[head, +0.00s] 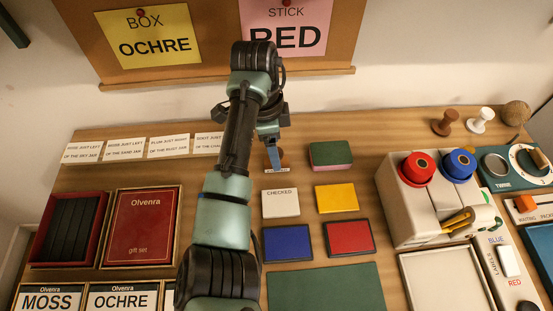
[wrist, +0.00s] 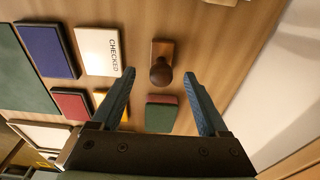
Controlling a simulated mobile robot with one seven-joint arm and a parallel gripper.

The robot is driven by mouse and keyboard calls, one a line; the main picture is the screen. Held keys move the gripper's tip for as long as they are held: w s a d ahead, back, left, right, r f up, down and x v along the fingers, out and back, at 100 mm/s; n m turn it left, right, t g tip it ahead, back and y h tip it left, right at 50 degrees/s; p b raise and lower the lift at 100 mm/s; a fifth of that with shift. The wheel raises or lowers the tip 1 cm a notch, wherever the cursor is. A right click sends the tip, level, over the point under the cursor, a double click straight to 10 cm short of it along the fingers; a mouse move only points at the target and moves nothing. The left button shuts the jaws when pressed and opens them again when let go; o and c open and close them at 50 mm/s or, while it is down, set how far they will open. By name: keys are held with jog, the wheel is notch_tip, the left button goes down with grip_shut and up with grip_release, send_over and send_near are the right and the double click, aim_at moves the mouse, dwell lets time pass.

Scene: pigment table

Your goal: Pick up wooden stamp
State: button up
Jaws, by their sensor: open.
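The wooden stamp (wrist: 161,68), with a dark round knob on a small rectangular wooden base, stands on the table and shows between my fingertips in the wrist view. In the head view a little of the stamp (head: 283,156) shows behind my fingers; the rest is hidden. My gripper (wrist: 160,78) is open, one blue finger to each side of the knob in the picture, with no visible contact. I cannot tell its exact height above the stamp. In the head view my gripper (head: 272,153) hangs at the table's back middle.
A white CHECKED block (head: 280,203) and a green-and-red block (head: 330,154) are near the stamp. Yellow (head: 336,198), blue (head: 287,243) and red pads (head: 349,237) lie in front. A brown knobbed piece (head: 444,122) and a white one (head: 480,120) stand at the back right.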

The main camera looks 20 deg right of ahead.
jog(key=f, duration=0.3)
jog(key=d+f, duration=0.1)
jog(key=f, duration=0.1)
jog(key=shift+c, duration=0.3)
grip_shut()
